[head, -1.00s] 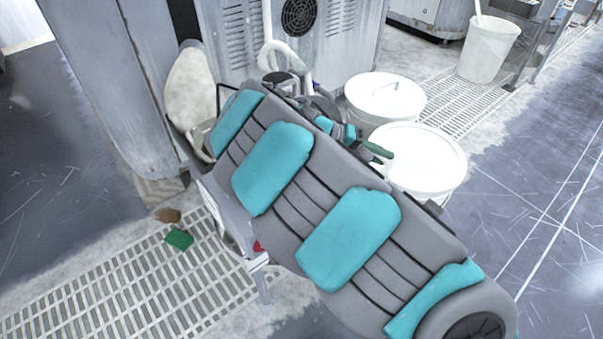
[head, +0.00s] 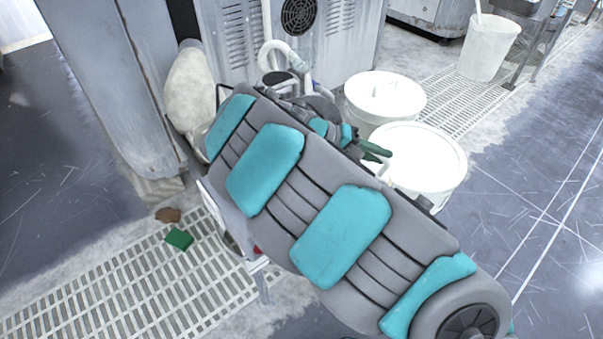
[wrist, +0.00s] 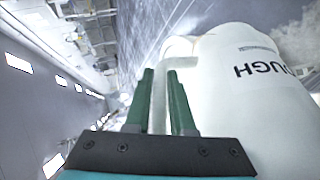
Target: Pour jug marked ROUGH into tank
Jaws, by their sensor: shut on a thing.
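The white jug (wrist: 235,70) fills the right of the wrist view, with dark letters reading "OUGH", upside down in the picture. Its first letter is cut off or out of sight. My gripper (wrist: 165,95) is shut on the jug's white handle, with the handle between the green fingers. In the head view my gripper (head: 376,150) shows only its green fingertips past my arm. They are beside a white round vessel (head: 428,150); I cannot tell whether this is the jug. I cannot make out the tank for sure.
A lidded white tub (head: 375,92) stands behind the round vessel. A grey vented cabinet (head: 345,40) with a pale hose stands at the back. A white bin (head: 487,48) is at the back right. A green block (head: 179,239) and a brown piece (head: 168,215) lie by the floor grating.

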